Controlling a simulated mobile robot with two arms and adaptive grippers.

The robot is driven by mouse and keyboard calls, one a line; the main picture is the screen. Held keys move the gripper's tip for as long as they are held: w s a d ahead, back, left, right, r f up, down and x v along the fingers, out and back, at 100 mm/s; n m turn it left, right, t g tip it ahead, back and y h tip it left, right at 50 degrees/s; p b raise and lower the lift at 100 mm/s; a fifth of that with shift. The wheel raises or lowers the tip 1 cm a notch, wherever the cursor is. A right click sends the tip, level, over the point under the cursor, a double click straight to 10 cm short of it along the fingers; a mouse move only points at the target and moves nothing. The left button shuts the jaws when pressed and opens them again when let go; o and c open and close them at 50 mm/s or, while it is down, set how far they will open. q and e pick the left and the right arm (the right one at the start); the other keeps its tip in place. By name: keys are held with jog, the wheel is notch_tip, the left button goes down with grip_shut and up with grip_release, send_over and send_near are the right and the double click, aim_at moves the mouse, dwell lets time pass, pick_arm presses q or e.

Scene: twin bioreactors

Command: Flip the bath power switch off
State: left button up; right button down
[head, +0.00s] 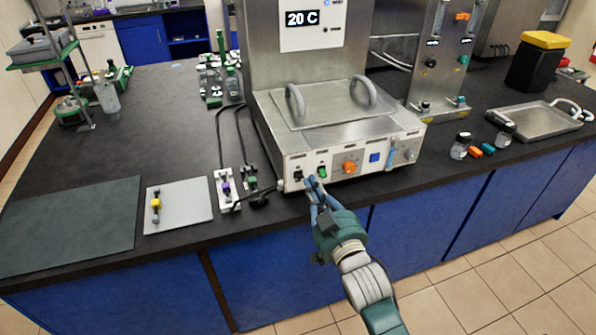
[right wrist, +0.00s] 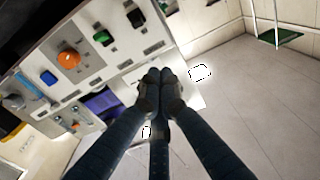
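The bath (head: 340,125) is a steel box with a lid and two handles, standing near the counter's front edge. Its white front panel carries a black rocker switch (head: 297,176) at the left end and a green switch (head: 322,172) beside it. Their labels are too small to read. In the right wrist view the black switch (right wrist: 135,17) and green switch (right wrist: 102,38) are at the upper left. My right gripper (head: 312,183) is just in front of the panel near these two switches. In the right wrist view its fingertips (right wrist: 158,78) are together, with nothing visible between them. Touching contact cannot be told. My left gripper is not in view.
An orange knob (head: 349,166) and a blue button (head: 375,157) sit further right on the panel. A white power strip (head: 228,187) with cables lies left of the bath. A grey plate (head: 180,210) and dark mat (head: 70,225) lie further left. A steel tray (head: 535,118) is at right.

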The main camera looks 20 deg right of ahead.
aim_at(296, 152)
dwell(0.3)
jog(key=w+p, duration=0.1)
jog(key=w, duration=0.6)
jog(key=w+p, duration=0.1)
jog(key=w, duration=0.2)
jog(key=shift+w+a+r+p, duration=0.15)
jog(key=shift+r+p, duration=0.15)
jog(key=shift+p, duration=0.05)
jog(key=f, duration=0.1)
jog(key=s+f, duration=0.1)
jog(key=shift+f, duration=0.4)
jog(key=shift+s+f+p, duration=0.25)
jog(key=shift+f+p, duration=0.05)
jog(key=shift+f, duration=0.4)
